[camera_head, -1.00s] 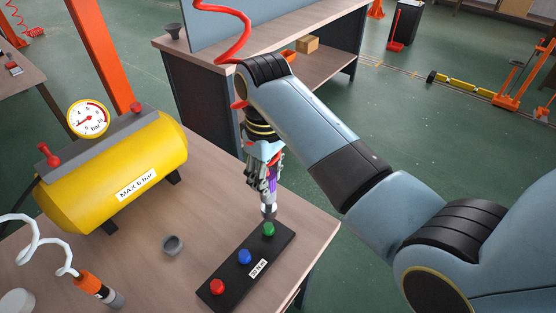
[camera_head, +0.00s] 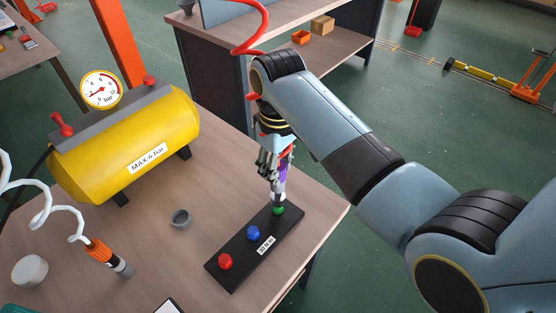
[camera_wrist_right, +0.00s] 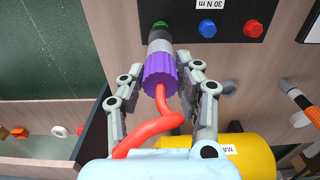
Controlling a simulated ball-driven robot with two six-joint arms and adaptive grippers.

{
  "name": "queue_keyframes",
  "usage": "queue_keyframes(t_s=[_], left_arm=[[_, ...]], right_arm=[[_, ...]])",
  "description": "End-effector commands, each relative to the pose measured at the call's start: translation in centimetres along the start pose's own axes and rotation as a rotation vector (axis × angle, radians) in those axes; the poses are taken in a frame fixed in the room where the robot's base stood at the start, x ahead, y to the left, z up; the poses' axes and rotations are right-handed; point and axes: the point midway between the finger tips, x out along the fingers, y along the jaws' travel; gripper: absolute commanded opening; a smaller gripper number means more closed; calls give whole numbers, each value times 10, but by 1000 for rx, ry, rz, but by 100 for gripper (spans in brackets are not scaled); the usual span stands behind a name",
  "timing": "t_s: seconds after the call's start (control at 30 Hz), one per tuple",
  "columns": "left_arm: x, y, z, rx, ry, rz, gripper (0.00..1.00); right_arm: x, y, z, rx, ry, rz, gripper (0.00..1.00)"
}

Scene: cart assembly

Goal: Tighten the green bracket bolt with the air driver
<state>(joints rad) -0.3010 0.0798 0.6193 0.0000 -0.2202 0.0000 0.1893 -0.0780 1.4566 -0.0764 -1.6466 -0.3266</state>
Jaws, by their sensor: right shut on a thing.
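My right gripper (camera_head: 275,167) is shut on the air driver (camera_head: 279,190), which has a purple collar, a grey nose and a red hose. The driver stands nearly upright over the green bolt (camera_head: 278,211) at the far end of the black bracket plate (camera_head: 239,275). Its nose covers most of the green bolt and appears to touch it. In the right wrist view, the gripper (camera_wrist_right: 165,72) has its fingers on both sides of the driver (camera_wrist_right: 159,50), with a little green (camera_wrist_right: 160,23) showing past the nose. My left gripper is out of view.
A blue bolt (camera_head: 253,232) and a red bolt (camera_head: 225,261) sit on the same plate, beside a "30 N m" label. A yellow tank (camera_head: 125,150) with a gauge, a grey cup (camera_head: 181,219) and an orange tool (camera_head: 101,250) on a white coiled hose are left of it.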

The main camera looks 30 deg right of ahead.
Motion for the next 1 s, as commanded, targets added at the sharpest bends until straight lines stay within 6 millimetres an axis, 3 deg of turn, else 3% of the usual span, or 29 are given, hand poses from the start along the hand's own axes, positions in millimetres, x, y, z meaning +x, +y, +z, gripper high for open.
queue_keyframes(t_s=[0.13,1.0], left_arm=[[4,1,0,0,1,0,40],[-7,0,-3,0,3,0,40]], right_arm=[[9,0,0,0,1,0,0],[8,0,0,0,1,0,0]])
